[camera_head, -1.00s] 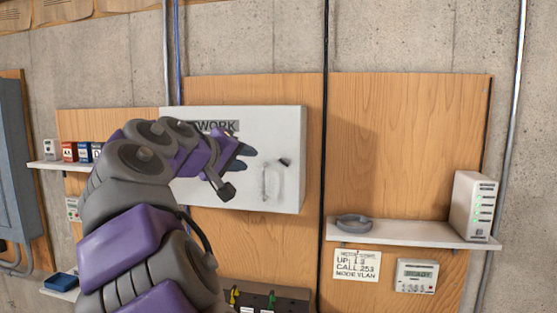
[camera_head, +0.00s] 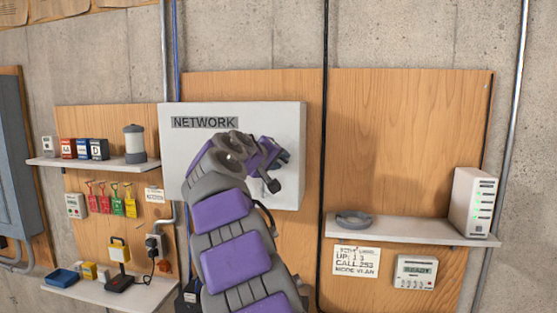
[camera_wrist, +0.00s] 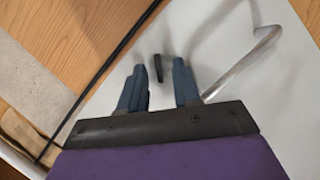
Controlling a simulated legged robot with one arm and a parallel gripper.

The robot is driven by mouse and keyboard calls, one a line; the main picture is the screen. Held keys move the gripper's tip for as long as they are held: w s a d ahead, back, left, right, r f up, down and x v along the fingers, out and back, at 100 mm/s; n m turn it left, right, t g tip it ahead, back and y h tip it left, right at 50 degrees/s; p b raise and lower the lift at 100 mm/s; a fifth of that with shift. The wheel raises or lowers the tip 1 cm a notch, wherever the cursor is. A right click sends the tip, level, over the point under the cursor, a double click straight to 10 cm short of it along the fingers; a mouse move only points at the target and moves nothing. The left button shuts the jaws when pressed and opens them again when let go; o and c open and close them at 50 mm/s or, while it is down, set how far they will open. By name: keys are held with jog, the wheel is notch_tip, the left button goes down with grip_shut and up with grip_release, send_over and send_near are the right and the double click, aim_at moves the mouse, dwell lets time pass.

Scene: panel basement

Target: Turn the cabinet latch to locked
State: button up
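The white cabinet (camera_head: 180,150) labelled NETWORK hangs on the wooden board, its door closed. My gripper (camera_head: 284,157) is in front of the door's right part and covers the latch there. In the wrist view my gripper (camera_wrist: 160,80) is open, its two blue-grey fingers apart. The small dark latch (camera_wrist: 158,68) shows in the gap between the fingertips, closer to the left one. I cannot tell whether either finger touches it. The silver door handle (camera_wrist: 228,75) is to the right of the right finger in the wrist view. My gripper and arm hide it in the head view.
A black cable (camera_head: 325,130) runs vertically just right of the cabinet. A shelf (camera_head: 410,231) at right holds a grey ring and a white router (camera_head: 474,205).

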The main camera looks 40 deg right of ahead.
jog(key=shift+w+d+f, duration=0.1)
jog(key=shift+d, duration=0.2)
jog(key=shift+c, duration=0.4)
grip_shut()
jog(key=shift+a, duration=0.1)
